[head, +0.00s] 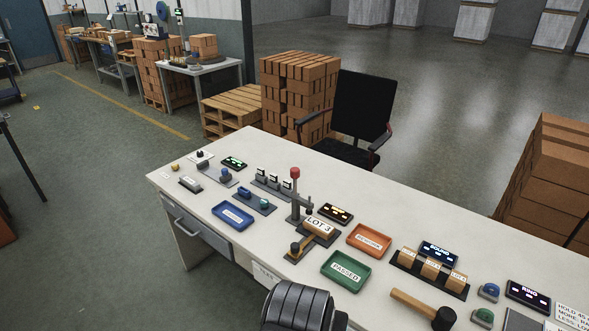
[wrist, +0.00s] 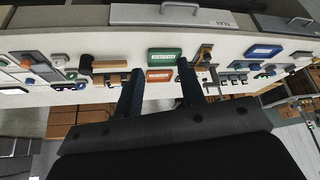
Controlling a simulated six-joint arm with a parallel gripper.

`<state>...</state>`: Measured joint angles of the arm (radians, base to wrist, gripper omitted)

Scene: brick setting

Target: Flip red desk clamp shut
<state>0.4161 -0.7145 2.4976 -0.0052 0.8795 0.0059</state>
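The red desk clamp shows in the head view as an upright grey post with a red knob (head: 295,173) on top. It stands on the desk, its handle up, beside a brick marked LOT 3 (head: 319,226). In the wrist view the clamp area is small, right of my right finger, and I cannot make out the red knob. My gripper (wrist: 160,70) is open and empty, its two dark fingers apart over the desk. In the head view only a dark part of my arm shows at the bottom edge, well in front of the clamp.
The white desk (head: 215,148) holds a blue tray (head: 233,216), an orange tray (head: 369,240), a green tray (head: 346,271), a brick rack (head: 430,271) and a mallet (head: 424,308). Several small switches stand left of the clamp. A black chair (head: 362,108) is behind the desk.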

